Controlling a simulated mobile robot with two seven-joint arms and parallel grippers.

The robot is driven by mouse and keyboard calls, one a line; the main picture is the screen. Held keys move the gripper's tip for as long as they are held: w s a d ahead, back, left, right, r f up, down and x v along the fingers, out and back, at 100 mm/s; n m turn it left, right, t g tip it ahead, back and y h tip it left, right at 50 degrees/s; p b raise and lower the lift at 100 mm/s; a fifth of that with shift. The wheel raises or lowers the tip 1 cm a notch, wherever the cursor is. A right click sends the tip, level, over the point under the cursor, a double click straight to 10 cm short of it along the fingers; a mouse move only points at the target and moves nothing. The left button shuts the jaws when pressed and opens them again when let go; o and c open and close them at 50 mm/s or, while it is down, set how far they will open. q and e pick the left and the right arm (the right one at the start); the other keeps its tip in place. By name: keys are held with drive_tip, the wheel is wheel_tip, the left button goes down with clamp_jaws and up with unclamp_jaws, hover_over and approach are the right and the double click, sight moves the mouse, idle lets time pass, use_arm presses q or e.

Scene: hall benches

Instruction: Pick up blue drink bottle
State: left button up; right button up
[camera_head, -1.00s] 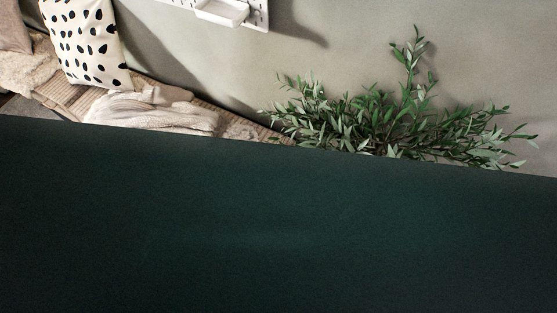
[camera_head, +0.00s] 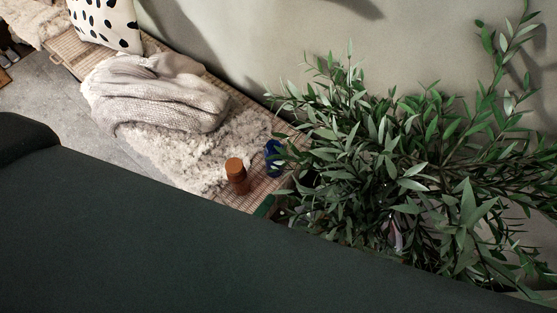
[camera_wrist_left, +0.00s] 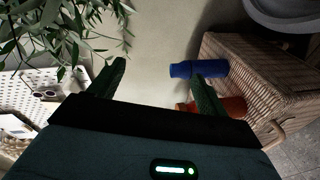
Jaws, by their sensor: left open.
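The blue drink bottle (camera_head: 274,158) stands on the woven bench top, partly covered by plant leaves in the head view. The bottle also shows in the left wrist view (camera_wrist_left: 183,70), lying across the turned picture just beyond the right-hand finger, which overlaps part of it. My left gripper (camera_wrist_left: 158,71) is open, with nothing between its two green fingers. The bottle is at the right-hand finger's side, not between the fingers; I cannot tell whether they touch. In the head view my dark arm hides most of this gripper. My right gripper is not in view.
An orange-brown container (camera_head: 236,176) stands close to the bottle. A leafy plant (camera_head: 400,160) crowds the bottle's right side. A knitted throw (camera_head: 160,95), fleece (camera_head: 190,150) and spotted cushion (camera_head: 106,22) lie along the bench. The wall is behind.

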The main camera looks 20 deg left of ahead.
sight(275, 167)
use_arm(q)
drive_tip(key=w+f+n+y+b, duration=0.3)
drive_tip(key=w+f+n+b, duration=0.1)
drive_tip(key=n, duration=0.5)
drive_tip(key=w+a+f+n+y+b, duration=0.1)
drive_tip(key=w+f+n+y+b, duration=0.3)
drive_tip(key=n+b, duration=0.5)
drive_tip(key=w+f+n+y+b, duration=0.4)
drive_tip(key=w+f+n+b, duration=0.1)
drive_tip(key=n, duration=0.4)
drive_tip(key=shift+w+a+f+t+b, duration=0.1)
drive_tip(key=shift+w+a+t+b, duration=0.1)
drive_tip(key=shift+w+b, duration=0.2)
drive_tip(key=shift+w+a+f+t+b, duration=0.1)
drive_tip(key=shift+w+t+b, duration=0.15)
drive_tip(key=shift+w, duration=0.2)
drive_tip(key=shift+w+f+n+g, duration=0.15)
drive_tip(key=shift+f+n+g, duration=0.1)
drive_tip(key=shift+n, duration=0.35)
drive_tip(key=shift+w+a+r, duration=0.1)
drive_tip(key=shift+x, duration=1.1)
drive_tip(key=shift+w+b, duration=0.15)
drive_tip(key=shift+b, duration=0.15)
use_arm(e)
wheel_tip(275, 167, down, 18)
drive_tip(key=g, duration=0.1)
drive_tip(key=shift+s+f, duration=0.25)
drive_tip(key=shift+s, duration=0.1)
